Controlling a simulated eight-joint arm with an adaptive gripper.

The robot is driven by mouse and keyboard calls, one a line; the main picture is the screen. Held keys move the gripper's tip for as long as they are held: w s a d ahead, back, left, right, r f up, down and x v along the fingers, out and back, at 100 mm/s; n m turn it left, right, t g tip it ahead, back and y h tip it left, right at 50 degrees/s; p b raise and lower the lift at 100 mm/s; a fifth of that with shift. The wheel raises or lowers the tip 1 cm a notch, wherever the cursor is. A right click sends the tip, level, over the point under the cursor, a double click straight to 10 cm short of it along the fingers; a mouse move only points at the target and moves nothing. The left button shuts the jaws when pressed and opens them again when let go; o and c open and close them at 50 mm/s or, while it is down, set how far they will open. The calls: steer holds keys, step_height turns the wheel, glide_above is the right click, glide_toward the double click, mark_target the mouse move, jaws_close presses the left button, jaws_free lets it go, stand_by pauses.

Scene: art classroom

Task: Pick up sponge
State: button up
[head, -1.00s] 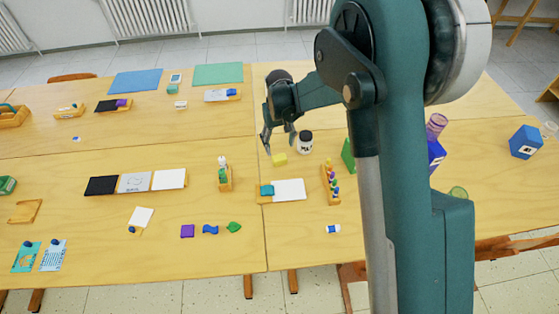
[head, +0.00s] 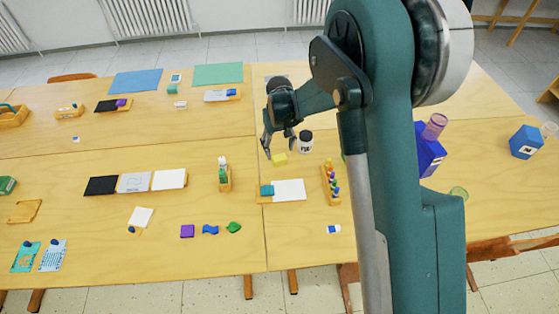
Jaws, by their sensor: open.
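A small yellow block that looks like the sponge (head: 279,159) lies on the wooden table, near the middle of the head view. My gripper (head: 279,150) is open, fingers pointing down. In the picture its fingertips are just above and either side of the yellow block. I cannot tell whether they touch it or how high they are. Nothing shows between the fingers.
A white jar with a black lid (head: 305,141) stands close to the right of my gripper. A wooden rack of coloured pieces (head: 331,185) and a white card (head: 289,190) lie nearer the front. Bare tabletop (head: 245,150) is free to the left.

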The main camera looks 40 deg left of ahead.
mark_target(279, 155)
steer(key=shift+a+f+b, duration=0.2)
steer(key=shift+f+b, duration=0.1)
steer(key=shift+f, duration=2.3)
steer(key=c, duration=0.8)
